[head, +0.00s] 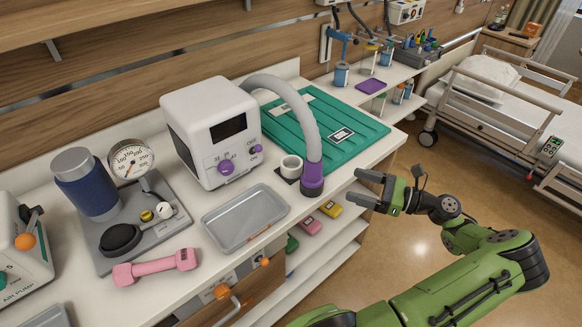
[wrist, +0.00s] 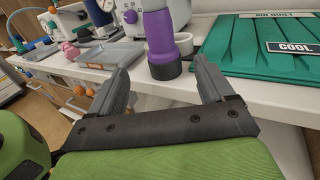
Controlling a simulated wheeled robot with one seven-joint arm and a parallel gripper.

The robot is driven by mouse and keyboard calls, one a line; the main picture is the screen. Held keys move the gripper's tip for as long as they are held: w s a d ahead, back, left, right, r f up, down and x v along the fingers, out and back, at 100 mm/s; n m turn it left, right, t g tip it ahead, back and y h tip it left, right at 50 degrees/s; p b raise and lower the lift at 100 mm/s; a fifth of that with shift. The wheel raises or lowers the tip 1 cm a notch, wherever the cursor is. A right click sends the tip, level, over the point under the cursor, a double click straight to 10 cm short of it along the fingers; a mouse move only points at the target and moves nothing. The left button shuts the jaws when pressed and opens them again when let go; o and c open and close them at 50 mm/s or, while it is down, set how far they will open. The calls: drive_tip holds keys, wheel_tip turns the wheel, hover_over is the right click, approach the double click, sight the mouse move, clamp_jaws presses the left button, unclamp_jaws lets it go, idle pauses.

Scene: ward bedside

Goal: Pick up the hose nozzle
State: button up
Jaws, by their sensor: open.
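The hose nozzle (head: 313,181) is a purple piece with a dark end, at the end of a grey ribbed hose (head: 300,112) that arches from the white machine (head: 215,132). It points down at the counter's front edge. My gripper (head: 356,187) is open and empty, just right of the nozzle in the head view and apart from it. In the wrist view the nozzle (wrist: 160,45) stands upright ahead, between the lines of my two open fingers (wrist: 160,85). The gap between fingertips and nozzle is hard to judge.
A white cup (head: 291,167) stands just behind the nozzle. A green board (head: 345,128) lies behind it and a metal tray (head: 244,217) lies to its left. A pink dumbbell (head: 155,267) is further left. Open shelves are below the counter; clear floor lies right.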

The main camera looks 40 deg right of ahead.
sight(306, 170)
drive_tip(key=b+x, duration=0.3)
drive_tip(key=x, duration=1.2)
drive_tip(key=shift+w+d, duration=0.1)
drive_tip(key=shift+w, duration=0.05)
drive_tip(key=shift+c, duration=0.3)
drive_tip(key=c, duration=1)
